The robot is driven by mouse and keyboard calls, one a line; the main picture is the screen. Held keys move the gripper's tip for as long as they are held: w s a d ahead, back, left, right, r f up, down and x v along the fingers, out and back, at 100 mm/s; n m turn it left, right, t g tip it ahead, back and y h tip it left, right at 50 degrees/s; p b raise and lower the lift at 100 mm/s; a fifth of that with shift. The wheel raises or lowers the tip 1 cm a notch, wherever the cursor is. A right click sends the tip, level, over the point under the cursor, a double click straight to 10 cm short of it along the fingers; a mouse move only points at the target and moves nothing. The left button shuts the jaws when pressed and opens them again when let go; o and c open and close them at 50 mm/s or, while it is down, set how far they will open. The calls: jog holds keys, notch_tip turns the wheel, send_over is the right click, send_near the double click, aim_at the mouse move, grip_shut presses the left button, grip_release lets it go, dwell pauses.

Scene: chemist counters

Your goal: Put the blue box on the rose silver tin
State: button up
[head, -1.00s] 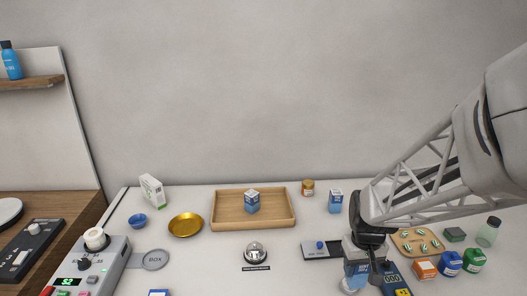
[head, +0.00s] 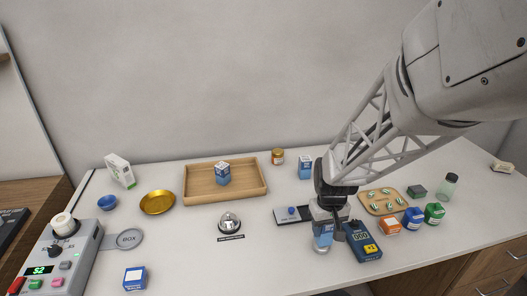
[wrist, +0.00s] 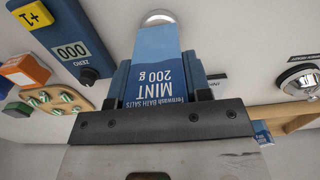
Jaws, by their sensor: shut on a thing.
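My gripper (head: 332,236) is shut on a blue box (head: 322,232), with a finger on either side of it. In the wrist view the box (wrist: 157,75) reads "MINT 200 g" and sits between the dark fingers. A small round, pale silver tin (head: 321,250) shows just under the box in the head view. In the wrist view the tin's rounded edge (wrist: 157,16) shows beyond the box's far end, the rest hidden by the box. I cannot tell whether box and tin touch.
A dark blue meter (head: 361,240) stands close right of my gripper. A grey plate with a blue knob (head: 292,211) is close left. A bell (head: 229,222) and a wooden tray (head: 253,190) with a similar blue box lie further left.

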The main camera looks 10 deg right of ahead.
jog(key=shift+f, duration=0.55)
jog(key=shift+f, duration=0.15)
jog(key=o, duration=1)
jog(key=shift+o, duration=0.2)
notch_tip(320, 180, up, 12)
jog(key=shift+r, duration=0.2)
jog(key=s+a+r+t, duration=0.1)
jog(key=s+a+r, duration=0.2)
jog(key=s, duration=0.4)
jog(key=s+a+r+t, duration=0.1)
jog(key=s+a+r, duration=0.3)
jog(key=s+a, duration=0.2)
jog(key=shift+s+a+r+t, duration=0.2)
jog(key=shift+s+a+t, duration=0.1)
jog(key=shift+s, duration=0.9)
